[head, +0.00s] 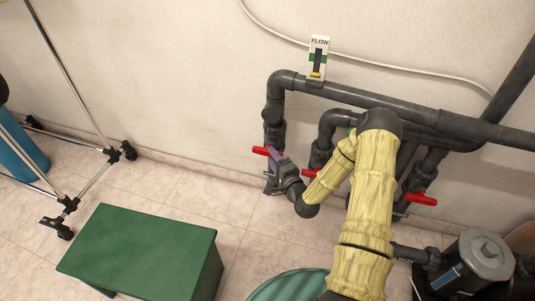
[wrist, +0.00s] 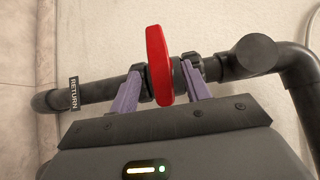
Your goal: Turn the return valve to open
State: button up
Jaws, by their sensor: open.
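The return valve has a red handle (wrist: 158,65) that stands between my fingers in the wrist view and lies across its dark pipe. A black RETURN label (wrist: 73,93) is on that pipe, to the left of the handle. My gripper (wrist: 162,82) is open, with one purple finger on each side of the handle and a visible gap to it. In the head view the same handle (head: 262,151) shows at the left pipe, with my gripper (head: 274,160) right at it. The valve body is mostly hidden behind my gripper.
Two other red handles (head: 312,173) (head: 420,199) are on pipes to the right, near my arm. A flow gauge (head: 318,58) sits on the upper pipe. A green box (head: 140,245), a wheeled rack (head: 70,205) and a grey pump (head: 482,255) stand on the floor.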

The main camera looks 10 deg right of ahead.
jog(key=shift+b+x, duration=0.55)
jog(key=shift+x, duration=1.75)
jog(key=c, duration=1)
